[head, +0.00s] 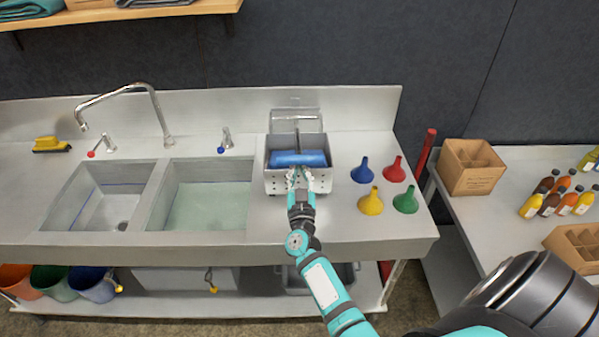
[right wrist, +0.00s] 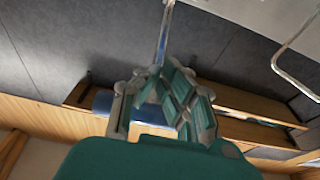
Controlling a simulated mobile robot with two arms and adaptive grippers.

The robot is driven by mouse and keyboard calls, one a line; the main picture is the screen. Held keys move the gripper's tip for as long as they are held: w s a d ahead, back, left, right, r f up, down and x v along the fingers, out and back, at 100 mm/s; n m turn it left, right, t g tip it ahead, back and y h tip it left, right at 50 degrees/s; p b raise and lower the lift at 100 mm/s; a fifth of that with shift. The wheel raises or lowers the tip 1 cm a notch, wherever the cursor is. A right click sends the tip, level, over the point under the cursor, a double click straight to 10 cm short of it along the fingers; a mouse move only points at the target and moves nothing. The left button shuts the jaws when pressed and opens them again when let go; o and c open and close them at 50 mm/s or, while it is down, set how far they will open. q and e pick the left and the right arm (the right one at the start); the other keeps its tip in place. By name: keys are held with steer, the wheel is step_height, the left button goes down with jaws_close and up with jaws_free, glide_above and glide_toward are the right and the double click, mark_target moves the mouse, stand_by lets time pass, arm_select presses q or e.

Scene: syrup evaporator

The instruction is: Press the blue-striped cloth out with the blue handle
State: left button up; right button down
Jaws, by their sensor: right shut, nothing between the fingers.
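A perforated metal press box (head: 272,180) stands on the counter right of the sinks. A thick blue bar, seemingly the blue handle (head: 298,158), lies crosswise at its top, and a metal rod stands behind it. The handle also shows partly behind my fingers in the right wrist view (right wrist: 103,102). My right gripper (head: 300,174) is at the front of the box, just below the handle in the picture. Its fingers (right wrist: 176,88) are shut with nothing between them; whether they touch the handle I cannot tell. No blue-striped cloth is visible; the box's inside is mostly hidden. My left gripper is out of view.
Two sink basins lie to the left, the right one (head: 212,207) holding greenish water. Blue (head: 361,170), red (head: 394,169), yellow (head: 370,201) and green (head: 406,200) funnels stand close right of the box. A tall faucet (head: 150,92) rises behind the sinks.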

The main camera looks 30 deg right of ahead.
mark_target(299, 153)
steer(key=shift+w+d+r+p, duration=0.1)
steer(key=shift+r+p, duration=0.1)
steer(key=shift+r, duration=0.45)
steer(key=shift+w+d+r+p, duration=0.1)
steer(key=shift+r+p, duration=0.1)
steer(key=shift+r, duration=0.4)
steer(key=shift+w+r+b, duration=0.15)
steer(key=shift+r+b, duration=0.25)
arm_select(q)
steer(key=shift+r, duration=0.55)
arm_select(e)
steer(key=shift+w+d+r, duration=0.15)
steer(key=shift+w+r, duration=0.05)
steer(key=shift+r, duration=0.8)
steer(key=shift+w+d+r, duration=0.1)
steer(key=shift+w+r, duration=0.1)
steer(key=shift+r, duration=0.8)
steer(key=shift+r, duration=0.1)
